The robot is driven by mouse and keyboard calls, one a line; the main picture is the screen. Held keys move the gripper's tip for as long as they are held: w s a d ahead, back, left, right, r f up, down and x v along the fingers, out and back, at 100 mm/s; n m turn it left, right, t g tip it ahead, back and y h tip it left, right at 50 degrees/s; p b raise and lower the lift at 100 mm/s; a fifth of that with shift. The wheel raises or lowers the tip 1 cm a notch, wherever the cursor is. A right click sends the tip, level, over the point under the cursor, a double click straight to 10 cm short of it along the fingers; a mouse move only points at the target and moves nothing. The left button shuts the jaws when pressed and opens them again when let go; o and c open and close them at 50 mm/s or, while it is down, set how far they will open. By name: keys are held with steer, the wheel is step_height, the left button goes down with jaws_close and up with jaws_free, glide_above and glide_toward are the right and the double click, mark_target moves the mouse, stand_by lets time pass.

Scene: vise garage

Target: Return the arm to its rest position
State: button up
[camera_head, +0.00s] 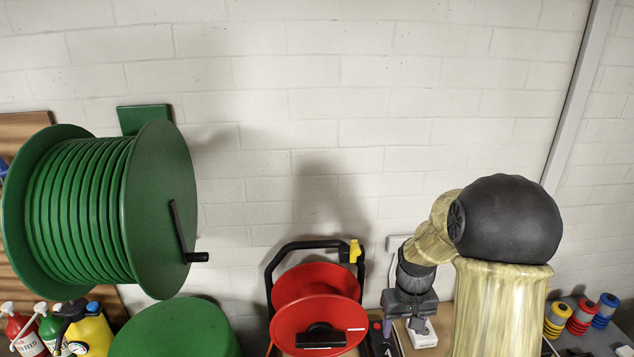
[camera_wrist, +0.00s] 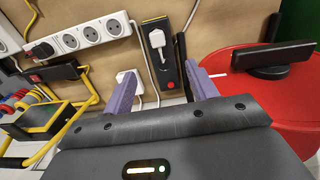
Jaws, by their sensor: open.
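My gripper (camera_head: 406,326) is at the lower middle right of the head view, pointing down, at the end of my bent arm. It is just right of the red cable reel (camera_head: 318,300). In the wrist view my gripper (camera_wrist: 160,90) shows two purple fingers spread apart, with nothing held between them. A white plug with a cable (camera_wrist: 130,80) shows beyond the left finger. A second white plug (camera_wrist: 157,42) sits on a black box with yellow edges (camera_wrist: 168,70) beyond the gap. I cannot tell the exact distance from the fingers to these.
The red reel (camera_wrist: 265,100) lies close to the right finger. A white power strip (camera_wrist: 90,37) is at the upper left. A large green hose reel (camera_head: 100,210) and several spray bottles (camera_head: 85,330) are at the left. Coloured spools (camera_head: 580,317) stand at the right. The upper wall is clear.

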steer(key=s+a+r+t, duration=0.2)
steer(key=s+a+r, duration=0.2)
steer(key=s+a, duration=0.5)
steer(key=s, duration=0.3)
steer(key=shift+s, duration=0.35)
steer(key=shift+r, duration=0.1)
